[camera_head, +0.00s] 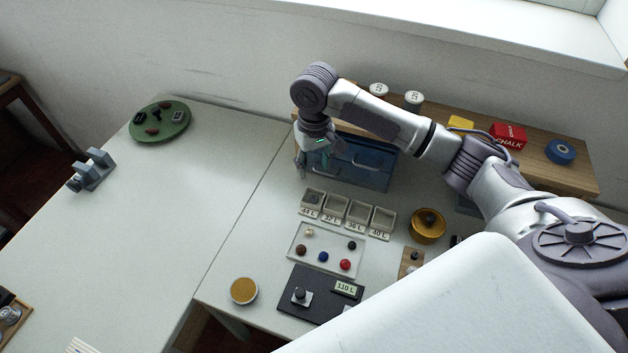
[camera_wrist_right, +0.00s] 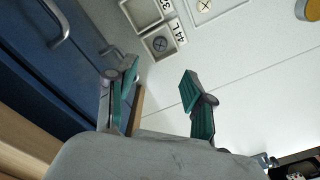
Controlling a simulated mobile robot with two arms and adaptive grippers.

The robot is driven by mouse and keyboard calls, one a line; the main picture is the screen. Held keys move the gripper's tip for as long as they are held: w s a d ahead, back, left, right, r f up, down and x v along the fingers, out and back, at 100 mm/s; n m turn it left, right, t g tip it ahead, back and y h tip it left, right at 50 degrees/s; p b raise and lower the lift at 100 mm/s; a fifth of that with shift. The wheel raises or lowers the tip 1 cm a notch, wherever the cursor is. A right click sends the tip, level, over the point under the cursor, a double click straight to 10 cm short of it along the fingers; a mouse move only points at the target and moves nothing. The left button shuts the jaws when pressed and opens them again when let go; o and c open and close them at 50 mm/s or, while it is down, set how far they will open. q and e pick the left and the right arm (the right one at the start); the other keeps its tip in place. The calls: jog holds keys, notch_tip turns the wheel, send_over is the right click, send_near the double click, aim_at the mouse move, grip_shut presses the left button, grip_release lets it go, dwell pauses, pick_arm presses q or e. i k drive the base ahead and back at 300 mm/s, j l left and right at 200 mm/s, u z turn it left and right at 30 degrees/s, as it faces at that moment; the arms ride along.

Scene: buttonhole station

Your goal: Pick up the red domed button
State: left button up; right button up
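A red button (camera_head: 345,265) lies at the front right of a pale tray (camera_head: 292,258), with a blue button (camera_head: 323,257) to its left and a black button (camera_head: 352,245) behind it. Its dome is too small to make out. My right gripper (camera_head: 310,168) hangs in front of the blue drawer unit, behind the labelled bins, away from the red button. In the right wrist view its two green-padded fingers (camera_wrist_right: 160,97) are apart with nothing between them. That view shows a pale button (camera_wrist_right: 204,6) on the tray but not the red one. My left gripper is not in view.
Small labelled bins (camera_head: 333,208) stand between tray and blue drawer unit (camera_head: 362,163); the 44 L bin holds a button (camera_wrist_right: 160,44). A dark scale (camera_head: 318,307) sits before the tray, a yellow round container (camera_head: 427,212) to its right. The left tabletop is largely clear.

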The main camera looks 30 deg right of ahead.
aim_at(344, 264)
jog(key=k+j, duration=0.5)
jog(key=k, duration=0.15)
jog(key=k+j, duration=0.5)
jog(key=k, duration=0.2)
